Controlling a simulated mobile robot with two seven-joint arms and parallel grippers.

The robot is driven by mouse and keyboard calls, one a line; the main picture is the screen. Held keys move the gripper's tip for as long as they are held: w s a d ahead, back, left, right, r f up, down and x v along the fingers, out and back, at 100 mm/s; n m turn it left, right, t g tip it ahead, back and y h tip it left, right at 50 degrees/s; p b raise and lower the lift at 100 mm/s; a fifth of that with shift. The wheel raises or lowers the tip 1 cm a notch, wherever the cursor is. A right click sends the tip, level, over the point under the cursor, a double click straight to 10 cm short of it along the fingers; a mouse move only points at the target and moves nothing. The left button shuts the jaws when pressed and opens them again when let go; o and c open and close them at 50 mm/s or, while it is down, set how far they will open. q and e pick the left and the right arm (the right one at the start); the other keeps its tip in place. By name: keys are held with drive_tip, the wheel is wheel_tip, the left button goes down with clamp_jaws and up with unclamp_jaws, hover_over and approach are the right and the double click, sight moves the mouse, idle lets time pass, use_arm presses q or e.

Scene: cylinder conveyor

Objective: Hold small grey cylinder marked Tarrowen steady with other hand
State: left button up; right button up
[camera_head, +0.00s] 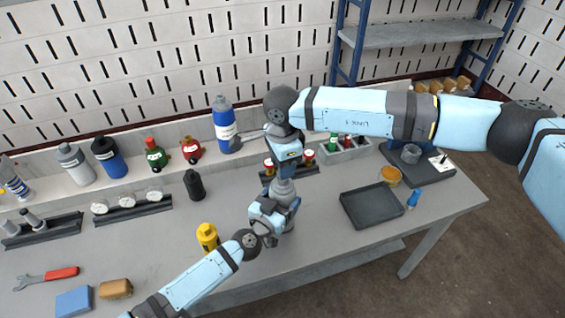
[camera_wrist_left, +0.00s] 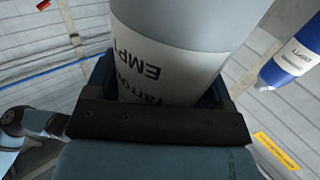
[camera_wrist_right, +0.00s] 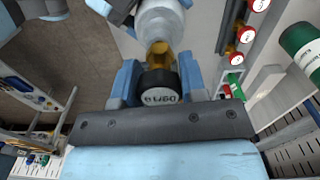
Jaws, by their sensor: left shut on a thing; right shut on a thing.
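The small grey cylinder (camera_head: 283,188) stands above the table in the head view, between my two grippers. In the left wrist view its grey body (camera_wrist_left: 185,20) carries a white label reading "Tarrowen" and "EMPTY". My left gripper (camera_head: 272,215) is shut around this body from the lower side. My right gripper (camera_head: 287,163) reaches down from above and is shut on the black round cap (camera_wrist_right: 160,92) at the cylinder's top. A brass valve piece (camera_wrist_right: 159,56) shows under the cap in the right wrist view. The cylinder's base is hidden by my left gripper.
A black tray (camera_head: 372,223) lies to the right, with a blue item (camera_head: 413,199) beside it. A yellow bottle (camera_head: 208,237) stands just left of my left gripper. A black bottle (camera_head: 194,185) and a tall blue bottle (camera_head: 225,130) stand further back.

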drive_tip(key=n, duration=0.6)
idle(0.3)
drive_tip(key=shift+n, duration=0.5)
drive_tip(key=o, duration=0.4)
drive_tip(key=shift+n, duration=0.3)
clamp_jaws()
drive_tip(key=shift+r, duration=0.1)
drive_tip(key=shift+r, duration=0.15)
drive_tip(key=shift+r, duration=0.25)
